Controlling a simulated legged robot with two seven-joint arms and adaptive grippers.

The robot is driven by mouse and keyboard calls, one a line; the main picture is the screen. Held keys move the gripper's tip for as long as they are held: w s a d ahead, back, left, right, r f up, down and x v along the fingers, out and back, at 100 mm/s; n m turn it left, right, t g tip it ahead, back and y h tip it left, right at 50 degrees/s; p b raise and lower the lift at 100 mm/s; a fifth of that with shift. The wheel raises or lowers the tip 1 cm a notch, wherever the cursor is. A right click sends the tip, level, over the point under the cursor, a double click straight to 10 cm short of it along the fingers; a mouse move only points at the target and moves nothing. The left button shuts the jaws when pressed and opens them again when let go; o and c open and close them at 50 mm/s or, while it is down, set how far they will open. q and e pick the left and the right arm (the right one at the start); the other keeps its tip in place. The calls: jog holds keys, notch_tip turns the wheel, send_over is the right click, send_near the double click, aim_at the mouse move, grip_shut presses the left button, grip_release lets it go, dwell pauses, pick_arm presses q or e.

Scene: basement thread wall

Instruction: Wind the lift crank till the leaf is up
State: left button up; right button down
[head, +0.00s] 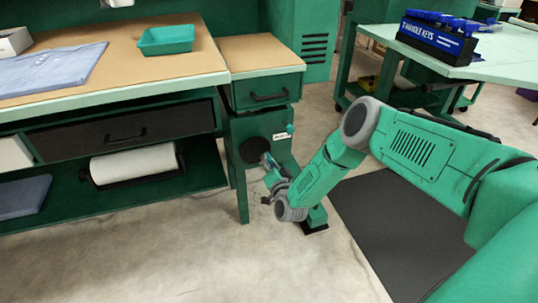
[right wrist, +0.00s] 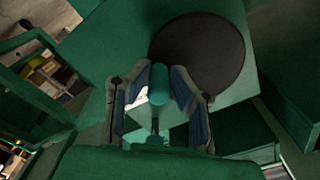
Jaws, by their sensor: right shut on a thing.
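The lift crank shows as a black disc (head: 253,150) on the front of the green pedestal under the leaf; the disc is also large in the right wrist view (right wrist: 212,50). My right gripper (head: 266,161) is at the disc's lower right edge. In the right wrist view its two fingers (right wrist: 156,92) are shut on the teal crank handle (right wrist: 157,82), in front of the disc's left side. The leaf (head: 258,53) has a tan top and stands beside the bench; whether it is level with the bench top is hard to tell. My left gripper is not in view.
The workbench (head: 120,62) at left carries a teal tray (head: 166,40) and blue cloth (head: 50,70). A paper roll (head: 133,164) lies on its lower shelf. A drawer (head: 268,92) sits under the leaf. A dark mat (head: 395,235) covers the floor at right; the front floor is clear.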

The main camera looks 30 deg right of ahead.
aim_at(256, 161)
jog(key=shift+s+f, duration=0.15)
jog(key=shift+f, duration=0.1)
jog(key=shift+a, duration=0.15)
jog(key=shift+w+a+f+b, duration=0.2)
jog(key=shift+a+f, duration=0.2)
jog(key=shift+a, duration=0.2)
jog(key=shift+w+a+f+b, duration=0.15)
jog(key=shift+a+f, duration=0.2)
jog(key=shift+a, duration=0.25)
jog(key=shift+w+a+f, duration=0.15)
jog(key=shift+a, duration=0.3)
jog(key=c, duration=1.4)
grip_release()
jog(key=shift+w+a, duration=0.1)
jog(key=shift+a, duration=0.05)
jog(key=shift+c, duration=0.2)
jog(key=shift+r, duration=0.25)
jog(key=shift+d, duration=0.3)
